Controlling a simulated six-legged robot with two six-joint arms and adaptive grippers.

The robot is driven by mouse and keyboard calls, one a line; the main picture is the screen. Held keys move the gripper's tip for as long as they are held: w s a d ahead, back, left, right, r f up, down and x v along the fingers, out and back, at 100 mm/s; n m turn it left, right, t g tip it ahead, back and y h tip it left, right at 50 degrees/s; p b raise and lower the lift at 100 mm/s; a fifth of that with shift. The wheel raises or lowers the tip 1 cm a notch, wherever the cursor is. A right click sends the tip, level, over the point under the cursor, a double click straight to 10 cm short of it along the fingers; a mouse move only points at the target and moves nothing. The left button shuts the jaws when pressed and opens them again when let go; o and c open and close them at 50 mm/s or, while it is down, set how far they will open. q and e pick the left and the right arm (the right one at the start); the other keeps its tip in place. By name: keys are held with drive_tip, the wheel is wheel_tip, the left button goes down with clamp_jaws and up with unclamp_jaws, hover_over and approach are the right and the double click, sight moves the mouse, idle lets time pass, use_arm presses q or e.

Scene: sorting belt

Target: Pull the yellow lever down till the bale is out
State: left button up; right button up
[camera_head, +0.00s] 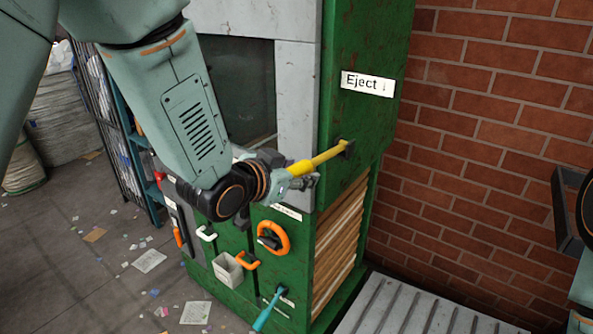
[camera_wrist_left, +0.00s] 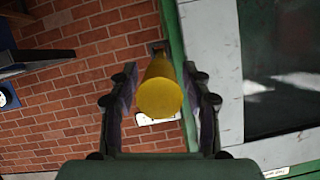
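The yellow lever (camera_head: 322,159) sticks out of a slot in the green baler (camera_head: 358,115), below a white "Eject ↓" label (camera_head: 367,83). It slopes slightly down to the left. My left gripper (camera_head: 304,182) is at the lever's free end. In the left wrist view the lever's round end (camera_wrist_left: 159,97) sits between the two fingers (camera_wrist_left: 160,75), with narrow gaps showing on both sides, so the fingers are around it but look open. The bale (camera_head: 338,237), brown and layered, shows inside the baler's lower side opening.
An orange ring handle (camera_head: 273,238), a teal handle (camera_head: 268,311) and other handles are on the baler's lower front. A ribbed grey platform (camera_head: 415,310) lies beside the baler, bare where seen. A brick wall (camera_head: 480,130) closes the right side. Paper scraps litter the floor.

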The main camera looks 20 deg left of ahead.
use_arm(q)
drive_tip(key=shift+a, duration=0.1)
drive_tip(key=c, duration=0.6)
clamp_jaws()
drive_tip(key=shift+r, duration=0.1)
